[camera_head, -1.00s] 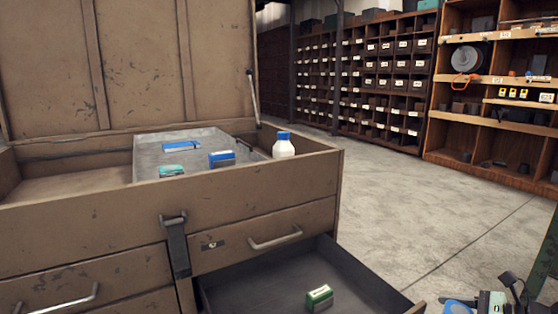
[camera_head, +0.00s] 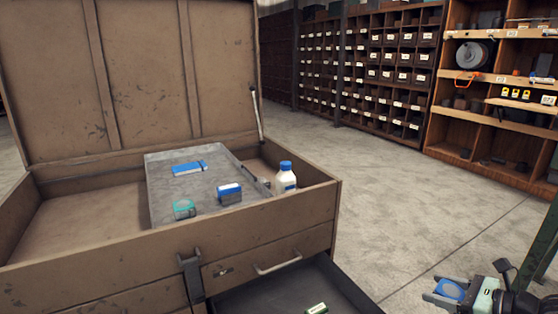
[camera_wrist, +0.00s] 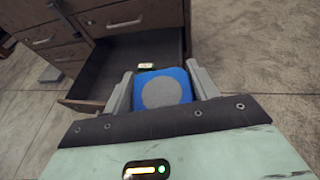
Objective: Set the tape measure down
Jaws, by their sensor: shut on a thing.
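My gripper (camera_head: 449,291) is at the lower right of the head view, shut on the tape measure (camera_head: 451,289). In the wrist view the tape measure (camera_wrist: 163,89) is a blue, squarish case with a round grey face, held between the two grey fingers of my gripper (camera_wrist: 163,88). It is in the air, to the right of a brown tool chest (camera_head: 130,252) and apart from it. Pale floor shows around it in the head view.
The chest's lid (camera_head: 150,75) stands up. Inside, a grey tray (camera_head: 215,168) bears several small items beside a white bottle (camera_head: 285,180) with a blue cap. An open lower drawer (camera_head: 270,299) holds a small green box (camera_head: 317,309). Shelves (camera_head: 385,70) stand behind; the floor (camera_head: 400,205) between is clear.

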